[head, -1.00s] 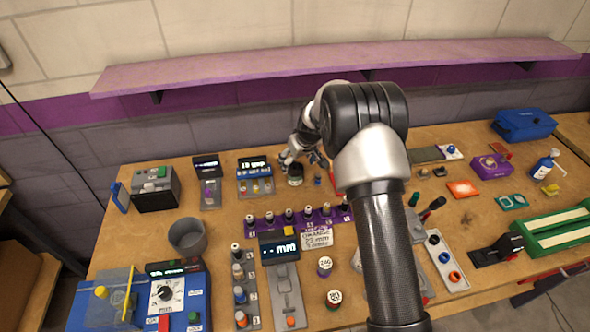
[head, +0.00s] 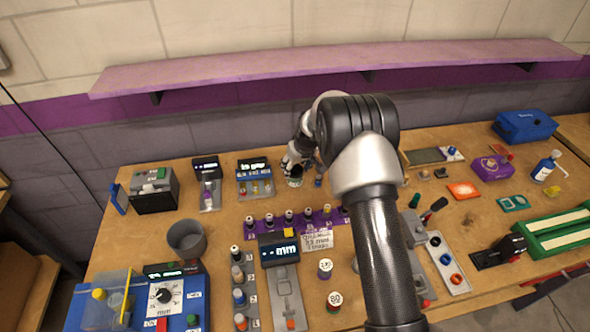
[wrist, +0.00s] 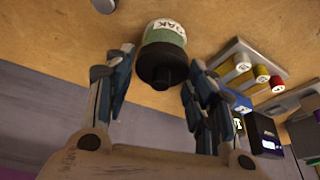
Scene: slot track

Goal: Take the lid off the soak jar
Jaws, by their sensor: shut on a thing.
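The soak jar (wrist: 164,36) has a pale green and white label, with "OAK" readable in the wrist view. It stands at the back of the bench in the head view (head: 295,182), partly hidden by my gripper. Its black lid (wrist: 162,70) has a narrower knob facing the wrist camera. In the head view my gripper (head: 298,167) is just above the jar. The lid lines up with the jar; I cannot tell whether a gap separates them.
Small display stations (head: 255,182) stand left of the jar. A purple rack (head: 295,219) with several small vials lies in front of it. A small blue-capped item (head: 318,181) is close on the right. A purple shelf (head: 330,65) runs along the wall behind.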

